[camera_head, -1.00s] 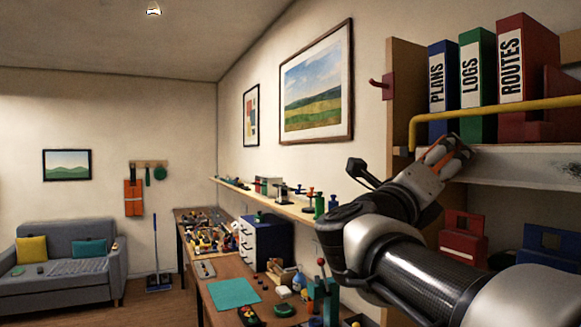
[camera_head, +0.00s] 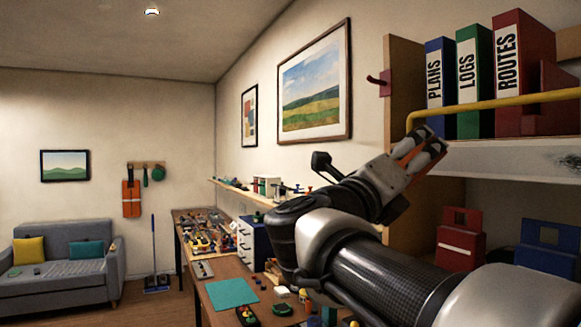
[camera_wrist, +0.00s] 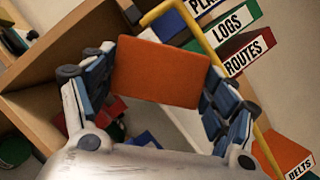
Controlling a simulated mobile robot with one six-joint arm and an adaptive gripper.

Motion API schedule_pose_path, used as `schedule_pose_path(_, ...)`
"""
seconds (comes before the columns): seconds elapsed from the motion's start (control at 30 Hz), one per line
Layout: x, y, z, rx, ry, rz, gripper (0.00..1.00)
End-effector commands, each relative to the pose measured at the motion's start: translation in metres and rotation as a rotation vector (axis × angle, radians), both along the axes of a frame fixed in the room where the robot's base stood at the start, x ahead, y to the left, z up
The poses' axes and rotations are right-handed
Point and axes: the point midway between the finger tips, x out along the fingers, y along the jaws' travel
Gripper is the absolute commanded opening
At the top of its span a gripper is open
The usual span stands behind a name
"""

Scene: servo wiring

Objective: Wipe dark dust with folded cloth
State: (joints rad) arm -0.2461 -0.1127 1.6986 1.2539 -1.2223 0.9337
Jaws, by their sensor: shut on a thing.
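My gripper (camera_head: 424,143) is raised at the left end of the shelf, beside the yellow rail. In the wrist view my gripper (camera_wrist: 160,85) is shut on a flat orange folded cloth (camera_wrist: 160,72), held between its two fingers. Only a thin reddish part of it shows between the fingers in the head view. Dark dust (camera_head: 571,160) marks the pale front of the shelf at the right edge of the head view, well to the right of my gripper. The dust does not show clearly in the wrist view.
A yellow rail (camera_head: 500,103) runs along the shelf in front of the PLANS (camera_head: 438,75), LOGS (camera_head: 474,85) and ROUTES (camera_head: 522,70) binders. A wooden side panel (camera_head: 402,75) stands at the left end. Red (camera_head: 461,240) and blue (camera_head: 552,248) bins sit below.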

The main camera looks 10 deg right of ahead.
Motion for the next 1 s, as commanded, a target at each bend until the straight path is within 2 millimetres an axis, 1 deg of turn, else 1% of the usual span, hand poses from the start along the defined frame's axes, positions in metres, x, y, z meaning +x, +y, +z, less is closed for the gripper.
schedule_pose_path(0.1, -0.002, 0.007, 0.000, 0.001, 0.000, 0.001, 0.60)
schedule_pose_path(0.5, -0.004, 0.010, 0.000, 0.001, -0.001, 0.000, 0.60)
schedule_pose_path(0.57, -0.005, 0.013, 0.000, 0.001, -0.001, 0.000, 0.60)
schedule_pose_path(0.8, -0.011, 0.033, -0.001, 0.001, -0.001, 0.003, 0.60)
schedule_pose_path(1.0, -0.013, 0.036, 0.000, 0.001, 0.001, -0.001, 0.60)
